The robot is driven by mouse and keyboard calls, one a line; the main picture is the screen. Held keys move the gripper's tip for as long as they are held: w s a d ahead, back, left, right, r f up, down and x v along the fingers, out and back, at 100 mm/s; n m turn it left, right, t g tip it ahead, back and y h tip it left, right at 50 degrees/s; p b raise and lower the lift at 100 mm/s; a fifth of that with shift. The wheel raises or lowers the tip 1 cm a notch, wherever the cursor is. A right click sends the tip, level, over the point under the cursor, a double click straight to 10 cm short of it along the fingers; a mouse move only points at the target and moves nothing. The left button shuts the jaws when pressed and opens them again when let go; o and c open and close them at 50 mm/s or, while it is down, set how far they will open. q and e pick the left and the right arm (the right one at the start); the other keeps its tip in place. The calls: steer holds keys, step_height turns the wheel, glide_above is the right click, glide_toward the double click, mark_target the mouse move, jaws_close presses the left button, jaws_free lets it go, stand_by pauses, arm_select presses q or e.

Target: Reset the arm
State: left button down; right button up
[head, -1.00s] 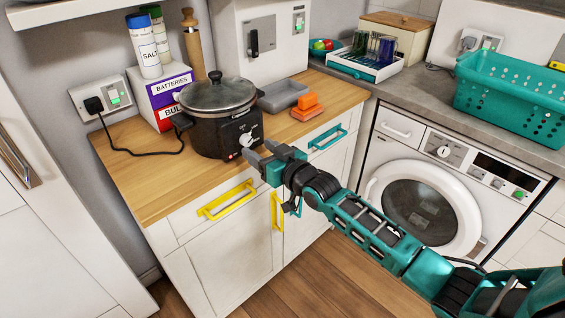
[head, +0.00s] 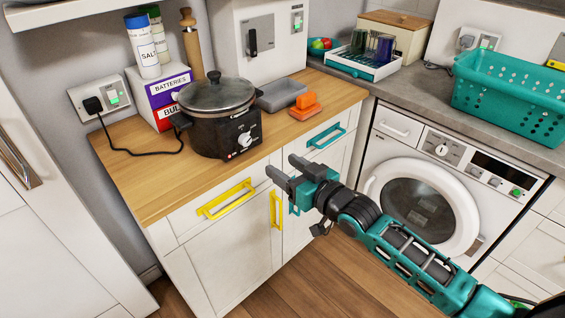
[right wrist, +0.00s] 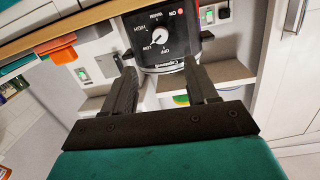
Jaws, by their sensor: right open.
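My right arm comes in from the lower right of the head view. Its gripper (head: 281,170) is open and empty, in front of the cabinet doors below the worktop edge. It is apart from the slow cooker and the handles. In the right wrist view the two dark fingers (right wrist: 160,88) are spread with nothing between them. Beyond them is the slow cooker's front (right wrist: 165,40) with its dial. In the head view the black slow cooker (head: 222,132) stands on the wooden worktop with its lid on. My left gripper is not in view.
Yellow handles (head: 227,199) and a teal handle (head: 326,137) stick out from the cabinet. A grey tray (head: 283,95) and an orange block (head: 305,106) lie on the worktop. A washing machine (head: 384,148) and a teal basket (head: 511,96) are at the right. Open floor lies in front.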

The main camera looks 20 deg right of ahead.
steer(key=s+a+f+g+h, duration=0.1)
steer(key=s+a+f+g, duration=0.1)
steer(key=s+f, duration=0.6)
steer(key=s+a+f+g+h, duration=0.2)
steer(key=s+f+g, duration=0.1)
steer(key=s+f, duration=0.6)
steer(key=s, duration=0.3)
steer(key=shift+a, duration=0.25)
steer(key=shift+s, duration=0.1)
